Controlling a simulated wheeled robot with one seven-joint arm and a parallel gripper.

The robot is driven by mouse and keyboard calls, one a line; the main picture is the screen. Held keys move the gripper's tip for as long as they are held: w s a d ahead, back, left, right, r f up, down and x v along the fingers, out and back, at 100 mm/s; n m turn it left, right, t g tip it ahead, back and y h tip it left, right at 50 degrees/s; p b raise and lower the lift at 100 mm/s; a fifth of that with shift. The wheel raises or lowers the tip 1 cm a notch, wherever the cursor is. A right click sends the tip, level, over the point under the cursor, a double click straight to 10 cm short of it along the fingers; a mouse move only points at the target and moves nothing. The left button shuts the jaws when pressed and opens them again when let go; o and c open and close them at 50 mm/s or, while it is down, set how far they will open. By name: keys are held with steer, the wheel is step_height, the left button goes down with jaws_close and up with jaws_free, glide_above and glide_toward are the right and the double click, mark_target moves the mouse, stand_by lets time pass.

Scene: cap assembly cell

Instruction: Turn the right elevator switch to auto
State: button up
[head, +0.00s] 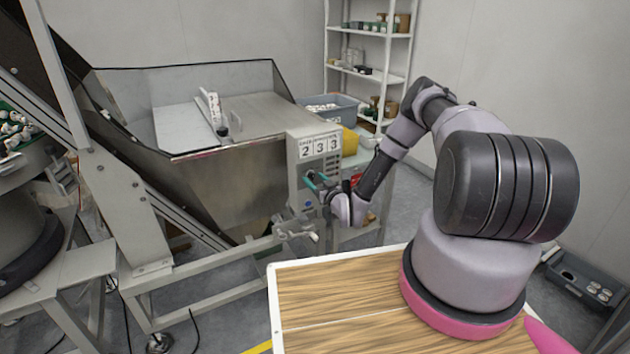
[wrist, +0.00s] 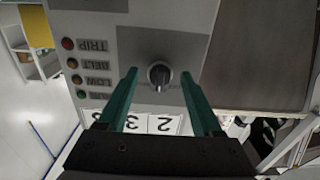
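In the head view my gripper (head: 315,181) is at the front of the panel box (head: 304,166), below the number display. The switch is too small or hidden to make out there.
The panel has several indicator lamps labelled TRIP, BELT and LOW (wrist: 74,79) beside the switch, and number cards (wrist: 163,124). A metal hopper (head: 225,185) stands left of the panel. A wooden-topped table (head: 340,295) is in front; shelves (head: 370,70) stand behind.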

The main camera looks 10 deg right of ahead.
steer(key=v, duration=1)
steer(key=shift+s, duration=0.35)
steer(key=shift+d+r, duration=0.1)
steer(key=shift+d, duration=0.05)
